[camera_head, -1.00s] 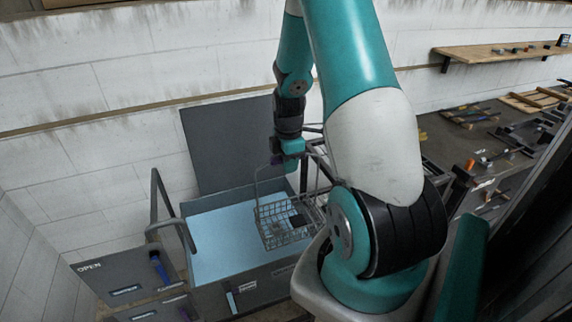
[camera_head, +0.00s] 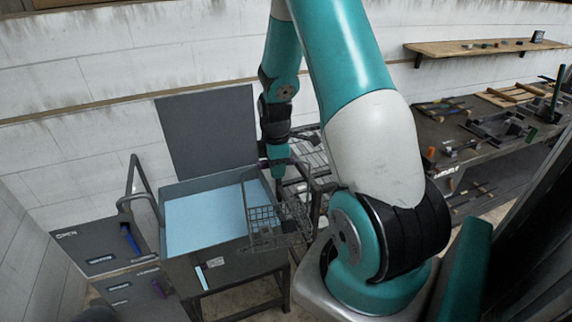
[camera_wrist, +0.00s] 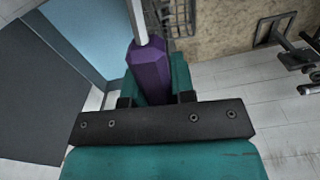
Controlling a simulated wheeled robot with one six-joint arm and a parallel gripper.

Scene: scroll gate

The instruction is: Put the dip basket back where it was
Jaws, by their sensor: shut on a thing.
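The dip basket (camera_head: 277,223) is a grey wire basket with a tall wire handle. In the head view it hangs below my gripper (camera_head: 279,172), at the right rim of the open blue-lined tank (camera_head: 205,222). My gripper is shut on the basket's purple grip (camera_wrist: 149,70), seen close up in the wrist view. Part of the wire basket (camera_wrist: 181,17) shows beyond the grip. The inside of the basket is too small to make out.
A wire rack (camera_head: 312,158) stands right of the tank, partly behind my arm. The tank's grey lid (camera_head: 208,130) stands raised. A cabinet marked OPEN (camera_head: 95,247) is at the left. A cluttered workbench (camera_head: 470,140) and a wall shelf (camera_head: 485,46) are at the right.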

